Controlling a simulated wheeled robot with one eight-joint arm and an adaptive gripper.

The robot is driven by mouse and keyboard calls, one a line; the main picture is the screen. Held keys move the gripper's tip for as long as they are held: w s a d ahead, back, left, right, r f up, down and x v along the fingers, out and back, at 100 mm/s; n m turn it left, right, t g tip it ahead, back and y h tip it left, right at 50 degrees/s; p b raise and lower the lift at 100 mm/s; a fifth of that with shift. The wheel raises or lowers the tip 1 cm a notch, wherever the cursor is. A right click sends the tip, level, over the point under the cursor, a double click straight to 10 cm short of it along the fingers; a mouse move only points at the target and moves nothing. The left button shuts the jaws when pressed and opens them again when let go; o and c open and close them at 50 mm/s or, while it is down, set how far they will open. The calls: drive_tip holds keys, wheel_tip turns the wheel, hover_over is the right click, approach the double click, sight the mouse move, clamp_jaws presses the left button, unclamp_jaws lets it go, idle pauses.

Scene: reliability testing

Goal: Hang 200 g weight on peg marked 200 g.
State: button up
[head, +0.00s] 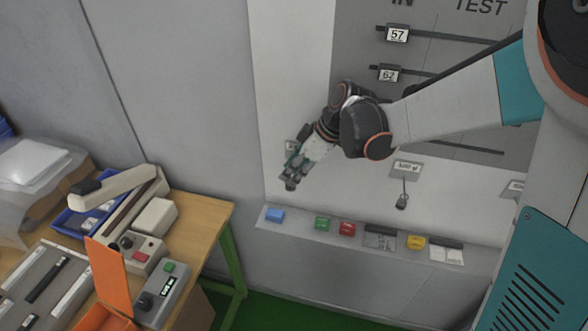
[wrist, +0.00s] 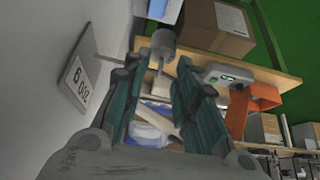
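The 200 g weight (wrist: 163,40) is a grey cylinder with a thin stem, seen at my fingertips in the wrist view. Its stem lies between the two teal fingers, with space on both sides. My gripper (wrist: 161,60) looks open around it. In the head view my gripper (head: 291,176) is in front of the white wall panel, low and to the left. The label marked 200 g (wrist: 76,82) appears upside down beside the fingers in the wrist view. The peg is not clearly visible, so I cannot tell whether the stem rests on it.
Another weight (head: 402,201) hangs below a label (head: 407,167) to the right. A ledge (head: 300,238) below carries blue, green, red and yellow blocks. A wooden table (head: 209,215) with devices and an orange box (head: 108,280) stands at lower left.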

drive_tip(key=v, duration=1.1)
drive_tip(key=s+d+m+t+h, duration=0.1)
drive_tip(key=s+d+m+h, duration=0.1)
drive_tip(key=s, duration=0.4)
drive_tip(key=s+d+f+m+t+h+b, duration=0.1)
drive_tip(key=s+d+m+t, duration=0.1)
drive_tip(key=s+d+m, duration=0.2)
drive_tip(key=s+d+f+m+t+h, duration=0.1)
drive_tip(key=s+d+m, duration=0.3)
drive_tip(key=s+m, duration=0.4)
drive_tip(key=shift+s+t+h, duration=0.6)
drive_tip(key=shift+s+h, duration=0.2)
drive_tip(key=shift+s, duration=0.05)
drive_tip(key=shift+a+f, duration=0.1)
drive_tip(key=shift+f, duration=0.05)
